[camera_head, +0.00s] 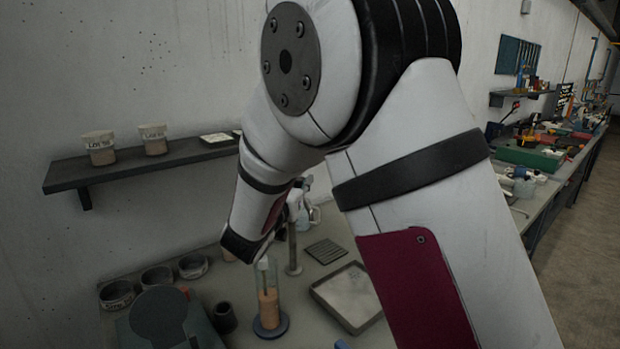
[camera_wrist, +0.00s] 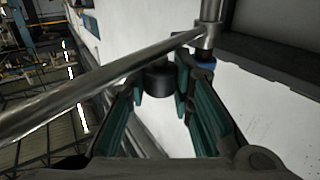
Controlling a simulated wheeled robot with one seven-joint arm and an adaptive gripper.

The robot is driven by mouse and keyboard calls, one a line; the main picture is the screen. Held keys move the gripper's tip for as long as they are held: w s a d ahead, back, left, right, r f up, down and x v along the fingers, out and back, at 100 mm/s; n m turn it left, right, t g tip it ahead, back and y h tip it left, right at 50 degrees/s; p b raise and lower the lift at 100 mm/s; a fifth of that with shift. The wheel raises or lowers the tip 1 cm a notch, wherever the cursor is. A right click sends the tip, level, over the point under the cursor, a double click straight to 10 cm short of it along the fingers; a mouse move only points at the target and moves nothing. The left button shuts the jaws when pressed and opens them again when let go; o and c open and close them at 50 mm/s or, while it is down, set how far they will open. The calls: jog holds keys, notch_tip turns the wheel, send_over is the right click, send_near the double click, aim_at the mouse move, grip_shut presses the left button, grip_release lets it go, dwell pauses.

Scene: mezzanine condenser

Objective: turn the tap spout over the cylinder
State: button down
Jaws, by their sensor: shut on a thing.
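The glass cylinder (camera_head: 267,290) stands upright on a blue round base on the bench, with orange-brown content in it. The tap's upright metal post (camera_head: 292,247) rises just behind it to the right; its upper part is mostly hidden by my arm. In the wrist view the metal tap spout (camera_wrist: 95,88) runs slantwise from the left edge up to the post (camera_wrist: 210,28). A dark round piece (camera_wrist: 158,82) sits below the spout between the teal pads of my gripper (camera_wrist: 160,85). My gripper is shut on it; whether it is part of the spout is unclear.
A shallow tray (camera_head: 350,297) lies right of the cylinder, and a dark ribbed mat (camera_head: 325,251) behind it. Several bowls (camera_head: 157,278) and a small dark cup (camera_head: 224,317) stand left. A wall shelf (camera_head: 130,166) holds two labelled pots (camera_head: 100,148).

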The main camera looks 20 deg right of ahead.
jog(key=shift+w+a+m+g+h+b, duration=0.25)
jog(key=shift+a+m+g+h, duration=0.6)
jog(key=shift+m+g+h, duration=0.15)
jog(key=shift+w+a+m+g+h+b, duration=0.25)
jog(key=shift+a+m+g+h, duration=0.55)
jog(key=shift+g+h, duration=0.2)
jog(key=shift+w+a+m+g+h+b, duration=0.2)
jog(key=shift+a+m+g+h+b, duration=0.05)
jog(key=shift+a+m+g+h, duration=0.75)
jog(key=shift+d+r+g, duration=0.1)
jog(key=shift+d+g, duration=0.05)
jog(key=shift+g, duration=0.15)
jog(key=c, duration=1.4)
grip_release()
jog(key=shift+o, duration=0.2)
jog(key=v, duration=1.2)
